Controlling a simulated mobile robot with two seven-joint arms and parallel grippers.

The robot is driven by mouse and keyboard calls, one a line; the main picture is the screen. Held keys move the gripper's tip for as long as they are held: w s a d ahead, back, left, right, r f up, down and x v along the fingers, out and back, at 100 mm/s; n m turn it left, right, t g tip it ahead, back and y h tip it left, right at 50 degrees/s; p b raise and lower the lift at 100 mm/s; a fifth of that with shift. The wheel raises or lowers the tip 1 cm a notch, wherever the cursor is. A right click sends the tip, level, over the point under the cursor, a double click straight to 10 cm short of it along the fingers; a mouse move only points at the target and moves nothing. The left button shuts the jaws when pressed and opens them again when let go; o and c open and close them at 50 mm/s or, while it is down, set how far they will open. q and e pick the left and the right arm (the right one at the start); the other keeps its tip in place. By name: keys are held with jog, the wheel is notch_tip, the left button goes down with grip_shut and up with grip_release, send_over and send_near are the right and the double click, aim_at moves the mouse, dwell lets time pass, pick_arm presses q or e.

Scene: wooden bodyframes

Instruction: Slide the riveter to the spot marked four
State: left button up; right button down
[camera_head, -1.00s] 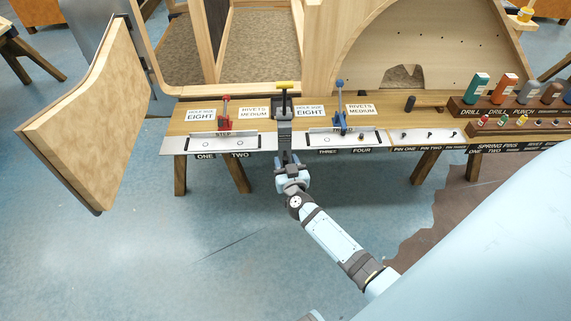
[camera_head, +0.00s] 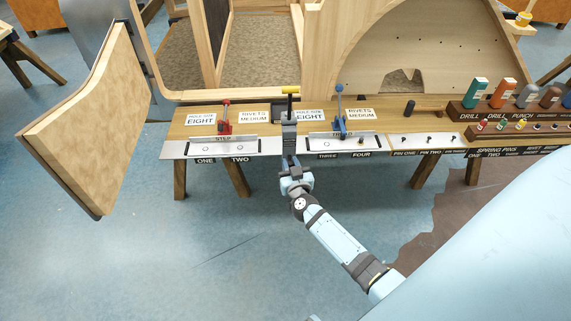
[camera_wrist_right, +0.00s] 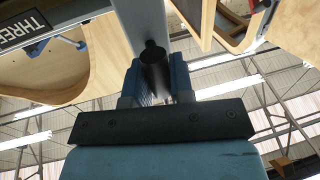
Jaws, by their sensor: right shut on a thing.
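A dark upright tool with a yellow crossbar (camera_head: 291,90), seemingly the riveter, stands between the two metal plates. My right gripper (camera_head: 289,122) is shut on its dark shaft; in the right wrist view a dark cylinder (camera_wrist_right: 154,68) sits between the fingers. The right-hand plate (camera_head: 316,149) carries the labels THREE (camera_head: 327,156) and FOUR (camera_head: 361,154), to the right of my gripper. A small peg stands on that plate above FOUR. A blue tool (camera_head: 341,112) stands behind the plate. The tool's base is hidden by my gripper. My left gripper is not in view.
A red tool (camera_head: 225,118) stands behind the plate marked ONE and TWO. Label cards lie along the wooden bench. Open floor lies in front.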

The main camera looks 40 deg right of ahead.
jog(key=s+d+p, duration=0.1)
jog(key=s+d, duration=0.5)
jog(key=d, duration=0.5)
jog(key=s+d+p, duration=0.1)
jog(key=s+d, duration=0.6)
jog(key=d, duration=0.3)
jog(key=shift+s+d, duration=0.2)
jog(key=shift+d, duration=0.15)
jog(key=shift+f, duration=0.1)
jog(key=c, duration=1)
grip_release()
jog(key=v, duration=1.4)
jog(key=shift+w, duration=0.1)
jog(key=a+r+n+g+y+p, duration=0.2)
jog(key=a+r+y+p, duration=0.1)
jog(key=a, duration=0.8)
jog(key=a+r+n+g+y+p, duration=0.2)
jog(key=a+r+y+p, duration=0.1)
jog(key=a, duration=0.9)
jog(key=a+r+n+g+y+p, duration=0.2)
jog(key=a+r+n+y+p, duration=0.1)
jog(key=a, duration=0.9)
jog(key=shift+r+p, duration=0.85)
jog(key=shift+p, duration=0.35)
